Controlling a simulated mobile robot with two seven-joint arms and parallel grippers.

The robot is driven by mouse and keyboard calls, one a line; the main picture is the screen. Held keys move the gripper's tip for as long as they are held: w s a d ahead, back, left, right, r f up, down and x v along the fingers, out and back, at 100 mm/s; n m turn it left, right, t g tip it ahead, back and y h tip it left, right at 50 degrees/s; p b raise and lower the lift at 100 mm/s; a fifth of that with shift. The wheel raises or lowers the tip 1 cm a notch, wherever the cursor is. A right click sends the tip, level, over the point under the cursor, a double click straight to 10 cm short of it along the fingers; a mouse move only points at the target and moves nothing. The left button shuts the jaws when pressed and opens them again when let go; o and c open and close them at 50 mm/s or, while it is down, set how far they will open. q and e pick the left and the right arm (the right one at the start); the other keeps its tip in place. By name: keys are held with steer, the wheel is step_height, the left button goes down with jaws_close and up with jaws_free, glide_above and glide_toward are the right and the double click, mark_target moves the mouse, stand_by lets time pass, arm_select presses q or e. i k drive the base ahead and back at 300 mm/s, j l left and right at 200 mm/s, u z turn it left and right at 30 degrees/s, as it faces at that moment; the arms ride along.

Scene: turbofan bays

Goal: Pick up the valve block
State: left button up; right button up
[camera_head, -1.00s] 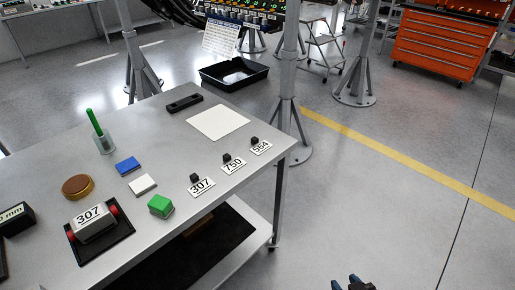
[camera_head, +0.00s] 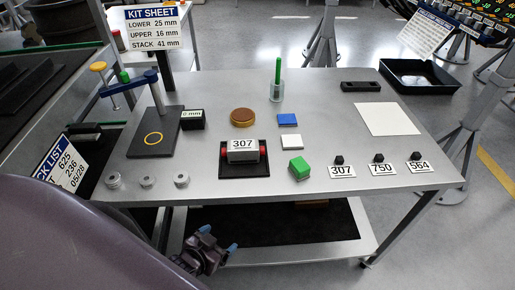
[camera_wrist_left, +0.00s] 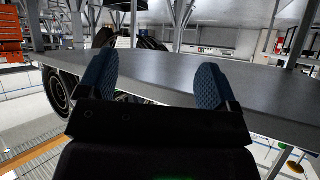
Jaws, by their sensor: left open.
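The valve block appears to be the grey block with red ends and a "307" label (camera_head: 243,156). It sits on a black tray (camera_head: 258,170) in the front middle of the table in the head view. My left gripper (camera_head: 219,239) is in front of the table's front edge, below the tabletop and apart from the block. Its blue fingertips are spread with nothing between them. In the left wrist view the open fingers (camera_wrist_left: 153,86) face the grey table edge, and the block does not show there. My right gripper is out of view.
The table (camera_head: 335,100) also bears a green block (camera_head: 299,168), a brown disc (camera_head: 242,117), a blue block (camera_head: 288,119), a white block (camera_head: 292,142) and numbered tags (camera_head: 383,169). A post stand (camera_head: 155,140) is at the left. A lower shelf (camera_head: 340,248) is under the table.

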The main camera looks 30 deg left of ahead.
mark_target(237, 151)
steer(key=l+u, duration=0.1)
steer(key=u, duration=0.35)
steer(key=l+u, duration=0.15)
steer(key=u, duration=0.3)
